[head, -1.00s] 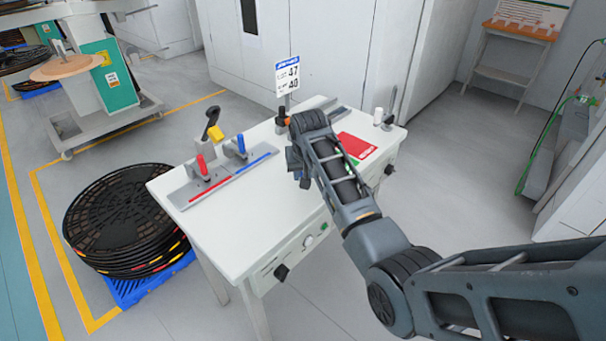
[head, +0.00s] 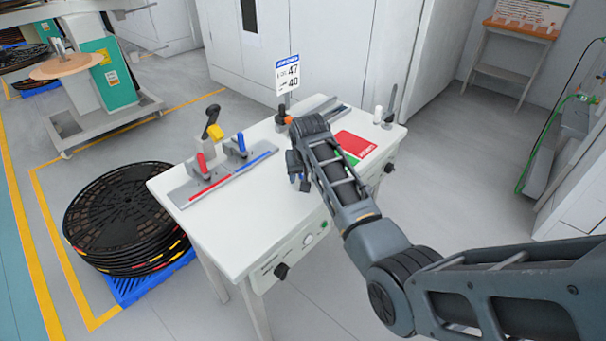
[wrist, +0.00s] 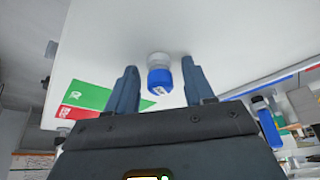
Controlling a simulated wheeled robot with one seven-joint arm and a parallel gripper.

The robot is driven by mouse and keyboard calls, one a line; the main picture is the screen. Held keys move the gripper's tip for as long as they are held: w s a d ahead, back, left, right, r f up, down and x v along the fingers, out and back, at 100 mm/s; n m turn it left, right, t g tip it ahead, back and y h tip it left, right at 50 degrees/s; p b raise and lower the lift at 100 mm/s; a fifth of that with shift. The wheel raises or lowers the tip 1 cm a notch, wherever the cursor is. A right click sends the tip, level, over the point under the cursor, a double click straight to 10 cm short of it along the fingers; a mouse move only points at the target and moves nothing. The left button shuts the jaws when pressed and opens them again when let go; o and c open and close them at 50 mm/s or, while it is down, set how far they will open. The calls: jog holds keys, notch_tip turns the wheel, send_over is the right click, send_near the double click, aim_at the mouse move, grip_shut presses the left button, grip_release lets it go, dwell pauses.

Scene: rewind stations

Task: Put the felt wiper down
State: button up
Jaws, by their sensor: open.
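The felt wiper (wrist: 160,80), a blue body with a pale end, shows in the wrist view against the white table top (wrist: 215,50). It lies between the two fingers of my gripper (wrist: 158,66), with a visible gap on each side. The fingers are spread and do not appear to grip it. In the head view my gripper (head: 298,168) is low over the middle of the white table (head: 262,215). My own arm and hand hide most of the wiper there.
Red and blue clamp fixtures (head: 222,175) stand on the table's left side. A red and green card (head: 356,145) lies to the right of my gripper. A sign with numbers (head: 288,76) and another rail stand at the back. Stacked black reels (head: 125,215) sit left of the table.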

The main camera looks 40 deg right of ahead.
jog(key=v, duration=1.2)
jog(key=shift+r, duration=0.15)
